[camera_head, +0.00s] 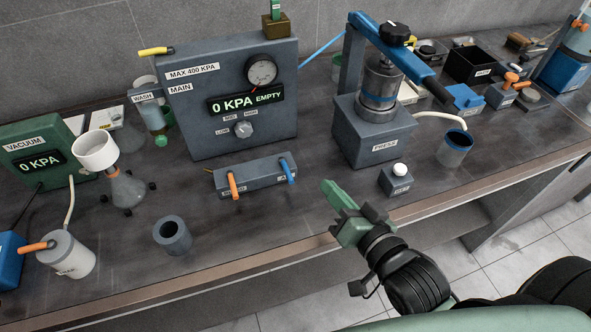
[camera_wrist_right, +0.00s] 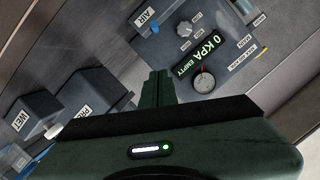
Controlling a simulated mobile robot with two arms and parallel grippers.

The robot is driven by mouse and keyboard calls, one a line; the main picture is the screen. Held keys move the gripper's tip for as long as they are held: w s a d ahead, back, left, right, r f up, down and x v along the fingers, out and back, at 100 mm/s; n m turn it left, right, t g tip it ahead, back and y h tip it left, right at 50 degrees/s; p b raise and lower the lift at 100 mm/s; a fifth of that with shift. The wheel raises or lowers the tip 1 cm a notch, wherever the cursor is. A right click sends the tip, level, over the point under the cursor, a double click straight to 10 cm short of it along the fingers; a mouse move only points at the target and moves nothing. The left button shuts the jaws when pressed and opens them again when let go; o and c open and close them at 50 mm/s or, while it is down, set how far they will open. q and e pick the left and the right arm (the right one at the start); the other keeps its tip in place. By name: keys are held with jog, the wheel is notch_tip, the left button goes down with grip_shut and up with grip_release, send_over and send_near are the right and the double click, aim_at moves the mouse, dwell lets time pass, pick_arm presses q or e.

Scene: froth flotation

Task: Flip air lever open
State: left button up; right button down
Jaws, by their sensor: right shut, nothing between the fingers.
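The air lever (camera_head: 287,171) is a blue lever on the right end of a low grey valve block (camera_head: 258,179) in front of the pressure panel. In the right wrist view the blue lever (camera_wrist_right: 156,30) shows at the top, beside a label reading AIR. An orange lever (camera_head: 232,186) is on the block's left end. My right gripper (camera_head: 328,187) is green, shut and empty, to the right of the blue lever and apart from it. Its shut fingers (camera_wrist_right: 156,88) also show in the right wrist view. My left gripper is not in view.
The grey panel (camera_head: 200,120) behind reads 0 KPA EMPTY. A press (camera_head: 375,140) stands at the right, with a small box with a white button (camera_head: 397,182) before it. A grey cup (camera_head: 173,235) stands front left.

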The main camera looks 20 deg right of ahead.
jog(key=p, duration=0.3)
send_over(288, 173)
jog(key=s+d, duration=0.3)
jog(key=d, duration=0.1)
jog(key=f, duration=0.2)
jog(key=a+f, duration=0.2)
jog(key=shift+w+f, duration=0.1)
jog(key=shift+f, duration=0.3)
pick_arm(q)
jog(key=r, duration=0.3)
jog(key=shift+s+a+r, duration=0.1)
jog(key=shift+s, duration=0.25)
pick_arm(e)
jog(key=shift+a+f, duration=0.15)
jog(key=shift+f, duration=0.1)
